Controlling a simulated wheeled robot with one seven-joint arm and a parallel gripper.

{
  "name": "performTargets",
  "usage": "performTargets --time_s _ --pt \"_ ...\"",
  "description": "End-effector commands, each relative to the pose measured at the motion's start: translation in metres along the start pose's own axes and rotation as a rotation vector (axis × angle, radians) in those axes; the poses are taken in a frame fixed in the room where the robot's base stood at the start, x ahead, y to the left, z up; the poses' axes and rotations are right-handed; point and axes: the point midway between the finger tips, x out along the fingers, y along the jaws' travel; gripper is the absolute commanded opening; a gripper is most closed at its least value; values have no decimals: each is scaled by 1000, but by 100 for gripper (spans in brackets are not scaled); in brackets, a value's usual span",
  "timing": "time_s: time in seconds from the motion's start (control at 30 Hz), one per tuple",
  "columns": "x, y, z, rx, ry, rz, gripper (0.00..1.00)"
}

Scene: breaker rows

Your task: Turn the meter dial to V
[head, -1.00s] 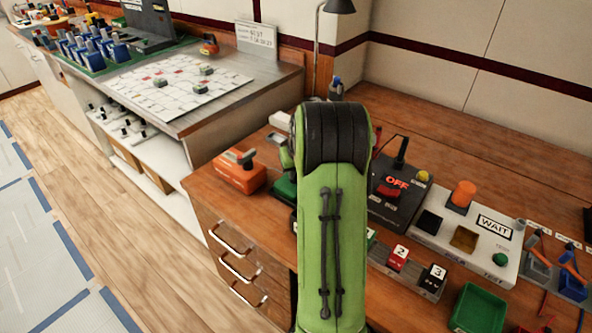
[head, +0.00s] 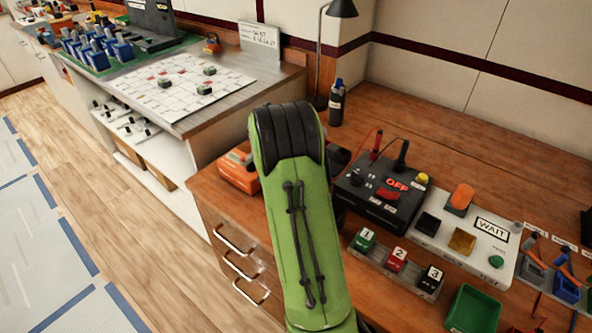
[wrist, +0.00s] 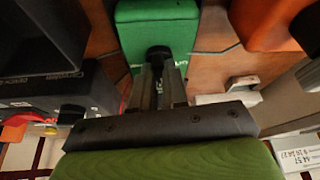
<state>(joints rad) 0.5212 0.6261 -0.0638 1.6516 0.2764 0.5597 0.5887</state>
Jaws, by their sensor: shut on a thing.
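The green meter (wrist: 155,22) is at the top middle of the wrist view, with a black dial (wrist: 159,53) on it. My gripper (wrist: 160,72) has its two fingers close together at the dial, shut on it. The dial's pointer and any letters around it, including V, cannot be made out. In the head view my green arm hides the meter and the gripper.
An orange box (head: 237,172) stands left of my arm and shows close by in the wrist view (wrist: 268,20). A black OFF box (head: 372,208) stands to the right. Numbered blocks (head: 397,258) and a green tray (head: 473,308) lie nearer the front.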

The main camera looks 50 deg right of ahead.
Motion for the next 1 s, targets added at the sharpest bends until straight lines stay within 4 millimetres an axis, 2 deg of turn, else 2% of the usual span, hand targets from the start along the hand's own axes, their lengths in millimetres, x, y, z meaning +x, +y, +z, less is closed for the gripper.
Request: performTargets --time_s 0.33,0.87,0.9,1.0 --pt "0 -1 -1 118 0 49 0" --pt "0 -1 -1 136 0 56 0" --pt "0 -1 0 135 0 56 20" --pt "0 -1 0 135 0 56 35"
